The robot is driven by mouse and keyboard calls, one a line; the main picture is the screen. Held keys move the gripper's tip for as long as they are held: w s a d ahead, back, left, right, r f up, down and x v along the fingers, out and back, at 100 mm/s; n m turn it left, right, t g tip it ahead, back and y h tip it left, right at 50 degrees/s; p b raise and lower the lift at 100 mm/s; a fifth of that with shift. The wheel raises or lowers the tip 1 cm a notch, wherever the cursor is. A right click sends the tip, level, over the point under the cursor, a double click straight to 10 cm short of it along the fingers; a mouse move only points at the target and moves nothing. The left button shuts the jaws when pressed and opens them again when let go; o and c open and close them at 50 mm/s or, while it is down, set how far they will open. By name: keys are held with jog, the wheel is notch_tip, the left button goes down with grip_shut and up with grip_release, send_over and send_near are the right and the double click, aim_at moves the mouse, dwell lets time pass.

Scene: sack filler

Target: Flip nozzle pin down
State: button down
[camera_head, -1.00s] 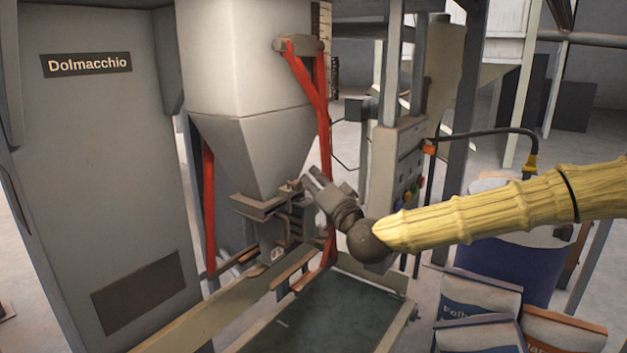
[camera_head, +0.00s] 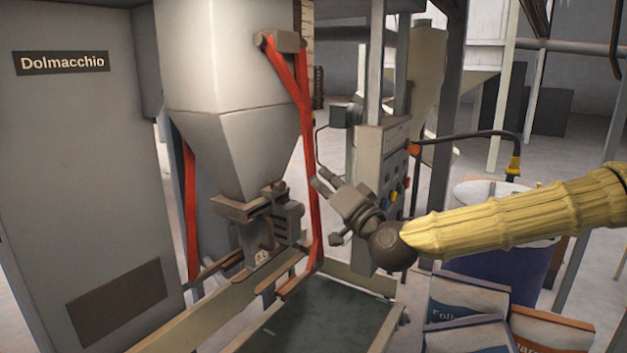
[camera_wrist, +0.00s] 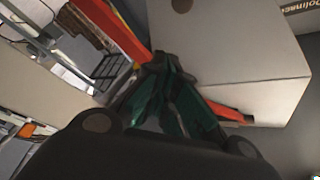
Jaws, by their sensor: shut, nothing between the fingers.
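The nozzle assembly (camera_head: 262,208) hangs under the grey hopper (camera_head: 238,145) in the head view. A dark mechanism (camera_head: 287,212) sits on its right side. The pin is too small to tell apart, so I cannot tell its position. My gripper (camera_head: 318,180) is right of the nozzle, apart from it, and overlaps the red strut in the picture. Its fingers are together and empty. In the wrist view, the gripper (camera_wrist: 163,62) points toward the pale hopper (camera_wrist: 225,45) and the red strut (camera_wrist: 112,28); the nozzle cannot be made out there.
A control box (camera_head: 383,170) with coloured buttons stands just behind and right of my gripper. The red strut (camera_head: 307,130) runs down beside the hopper. A conveyor (camera_head: 325,315) lies below. Several sacks (camera_head: 468,297) and a blue drum (camera_head: 500,275) are at the right.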

jog(key=shift+v, duration=1.15)
jog(key=s+a+f+g+h, duration=0.1)
jog(key=a+f+g, duration=0.15)
jog(key=f, duration=0.85)
jog(key=s+a+f+g, duration=0.2)
jog(key=f+g, duration=0.1)
jog(key=f, duration=0.9)
jog(key=s+d+f+n+g+h, duration=0.15)
jog(key=s+f, duration=0.35)
jog(key=f, duration=0.6)
jog(key=s+f+g+h, duration=0.1)
jog(key=s+f+g, duration=0.3)
jog(key=f, duration=0.7)
jog(key=s+d+f+g+h, duration=0.15)
jog(key=s+d+f, duration=0.25)
jog(key=s+f, duration=0.45)
jog(key=s+d+f+g+h, duration=0.1)
jog(key=s+d+f+g, duration=0.15)
jog(key=s+f, duration=0.55)
jog(key=s+d+f+n+g+h, duration=0.1)
jog(key=s+d+f, duration=0.2)
jog(key=s+d, duration=0.2)
jog(key=s+d+f+n+g+h, duration=0.1)
jog(key=s+d+f+g+h, duration=0.1)
jog(key=s+d, duration=0.4)
jog(key=s+f, duration=0.1)
jog(key=s, duration=0.4)
jog(key=shift+s+d+h, duration=0.15)
jog(key=shift+d+h, duration=0.1)
jog(key=shift+h, duration=0.05)
